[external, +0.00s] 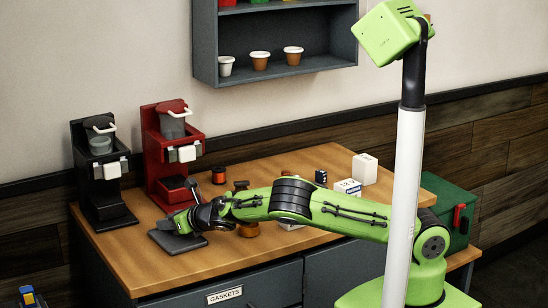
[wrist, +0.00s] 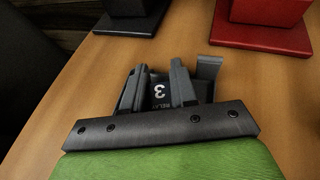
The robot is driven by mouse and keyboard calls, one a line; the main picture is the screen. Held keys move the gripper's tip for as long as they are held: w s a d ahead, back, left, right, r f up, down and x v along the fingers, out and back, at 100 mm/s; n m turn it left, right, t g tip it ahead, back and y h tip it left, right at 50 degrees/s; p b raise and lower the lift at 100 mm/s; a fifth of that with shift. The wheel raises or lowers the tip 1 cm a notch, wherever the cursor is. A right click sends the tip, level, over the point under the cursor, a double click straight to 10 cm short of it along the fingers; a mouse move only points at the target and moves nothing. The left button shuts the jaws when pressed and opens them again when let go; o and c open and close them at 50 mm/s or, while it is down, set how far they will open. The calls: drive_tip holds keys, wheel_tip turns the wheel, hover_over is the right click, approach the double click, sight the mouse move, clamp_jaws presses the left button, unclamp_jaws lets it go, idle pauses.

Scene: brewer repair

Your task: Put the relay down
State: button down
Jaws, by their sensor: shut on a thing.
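The relay (wrist: 160,92) is a dark block with a white "3" and the word RELAY on its face. It shows between the two fingers of my gripper (wrist: 158,88) in the wrist view, and the gripper is shut on it. In the external view my gripper (external: 184,219) is low over the left front part of the wooden bench (external: 140,268), at a dark grey flat pad (external: 176,242). The relay cannot be made out there. I cannot tell whether the relay touches the pad.
A black brewer (external: 104,170) and a red brewer (external: 165,150) stand behind my gripper. A small dark-and-red jar (external: 219,175), white boxes (external: 364,168) and a green case (external: 450,212) are farther right. The front left bench is clear.

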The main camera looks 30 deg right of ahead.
drive_tip(key=c, duration=0.9)
unclamp_jaws()
drive_tip(key=shift+s+r, duration=0.25)
wheel_tip(320, 180, up, 4)
drive_tip(key=p, duration=0.2)
hover_over(202, 243)
drive_tip(key=shift+r, duration=0.15)
